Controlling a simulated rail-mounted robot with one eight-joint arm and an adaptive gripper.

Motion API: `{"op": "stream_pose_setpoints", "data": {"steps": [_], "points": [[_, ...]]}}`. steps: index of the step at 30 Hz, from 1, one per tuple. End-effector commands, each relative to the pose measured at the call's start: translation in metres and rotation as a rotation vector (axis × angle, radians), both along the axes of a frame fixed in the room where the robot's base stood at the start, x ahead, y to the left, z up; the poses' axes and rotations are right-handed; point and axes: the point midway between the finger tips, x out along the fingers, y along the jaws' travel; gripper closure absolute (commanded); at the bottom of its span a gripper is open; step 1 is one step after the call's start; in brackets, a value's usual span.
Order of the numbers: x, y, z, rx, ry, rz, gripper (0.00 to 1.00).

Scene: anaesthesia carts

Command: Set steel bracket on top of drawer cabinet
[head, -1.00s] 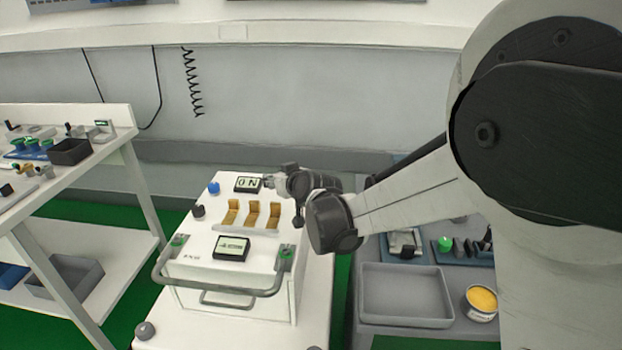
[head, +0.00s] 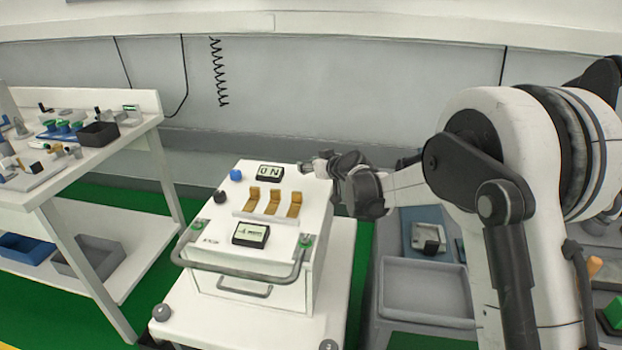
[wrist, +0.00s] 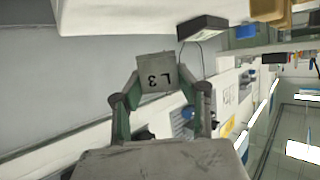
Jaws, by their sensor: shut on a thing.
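The drawer cabinet (head: 222,240) is the white unit with a front handle in the middle of the head view. The steel bracket (wrist: 157,73) shows in the wrist view as a small grey plate marked "L3" at my fingertips. My gripper (wrist: 160,92) is shut on it. In the head view my gripper (head: 322,165) is at the back right edge of the cabinet top, with a small grey end (head: 304,167) pointing left, right of the "ON" display. I cannot tell the bracket's height above the top.
The cabinet top carries an "ON" display (head: 269,172), several brass hooks (head: 273,203), a blue knob (head: 236,174), a dark knob (head: 219,196) and a front display (head: 250,234). A white bench (head: 140,128) stands left. A grey tray (head: 427,287) lies right.

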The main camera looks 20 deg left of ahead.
Motion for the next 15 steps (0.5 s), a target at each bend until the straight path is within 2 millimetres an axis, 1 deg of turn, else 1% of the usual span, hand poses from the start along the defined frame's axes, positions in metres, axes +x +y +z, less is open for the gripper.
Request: {"op": "stream_pose_setpoints", "data": {"steps": [3,7,12,15], "points": [[0.007,-0.003,-0.005,0.001,0.002,-0.001,0.99],[0.008,-0.003,-0.012,0.000,0.001,0.000,0.99],[0.008,-0.003,-0.036,0.000,0.001,0.000,0.99],[0.007,-0.003,-0.045,0.000,0.001,0.000,0.99]]}}
